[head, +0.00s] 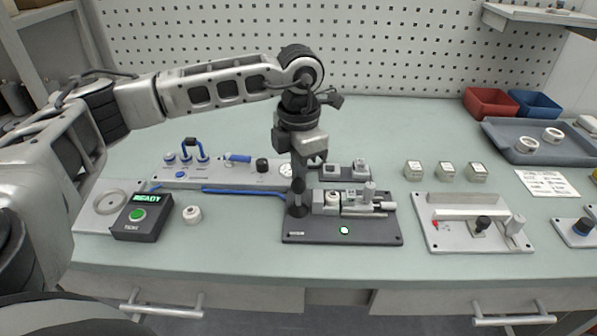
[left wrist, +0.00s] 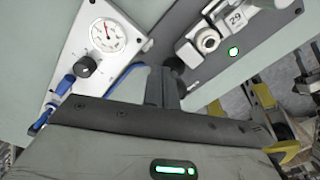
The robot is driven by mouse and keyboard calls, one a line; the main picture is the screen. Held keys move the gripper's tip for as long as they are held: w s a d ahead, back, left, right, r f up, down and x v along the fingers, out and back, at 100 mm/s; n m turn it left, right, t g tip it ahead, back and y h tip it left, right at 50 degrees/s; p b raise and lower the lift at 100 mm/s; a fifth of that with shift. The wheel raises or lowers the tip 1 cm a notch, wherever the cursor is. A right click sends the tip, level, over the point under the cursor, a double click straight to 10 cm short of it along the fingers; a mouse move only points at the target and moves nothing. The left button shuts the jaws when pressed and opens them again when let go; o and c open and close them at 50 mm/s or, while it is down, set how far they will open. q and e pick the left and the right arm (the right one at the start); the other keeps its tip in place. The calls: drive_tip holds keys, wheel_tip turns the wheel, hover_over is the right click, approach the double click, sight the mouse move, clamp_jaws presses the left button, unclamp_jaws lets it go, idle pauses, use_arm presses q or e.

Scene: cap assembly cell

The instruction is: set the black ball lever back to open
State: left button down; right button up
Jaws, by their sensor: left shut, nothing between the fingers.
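My left gripper (head: 298,182) is shut and empty, pointing down at the left end of a dark fixture plate (head: 300,238). Its dark fingers (left wrist: 162,88) also show in the left wrist view. A black rounded part (left wrist: 175,64), which looks like the ball of the lever, is right beside the fingertips there. In the head view the fingers and this dark part (head: 297,211) overlap, so I cannot tell whether they touch or how the lever is set. A white ring-shaped cap (head: 332,199) sits in the metal clamp on the plate, beside the gripper.
A grey panel with a gauge (head: 286,170) and blue tubing lies behind and left. A black READY box (head: 140,218) and a loose white cap (head: 192,214) stand left. A fixture with a black knob (head: 483,223) is right. Clear bench lies between the fixtures.

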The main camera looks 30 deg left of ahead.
use_arm(q)
drive_tip(key=shift+s+d, duration=0.1)
drive_tip(key=shift+s, duration=0.05)
drive_tip(key=shift+s+d+r, duration=0.1)
drive_tip(key=shift+s+d, duration=0.2)
drive_tip(key=shift+s, duration=0.15)
idle(0.5)
drive_tip(key=shift+w+a, duration=0.55)
drive_tip(key=shift+w, duration=0.3)
wheel_tip(320, 180, up, 7)
drive_tip(key=p, duration=0.4)
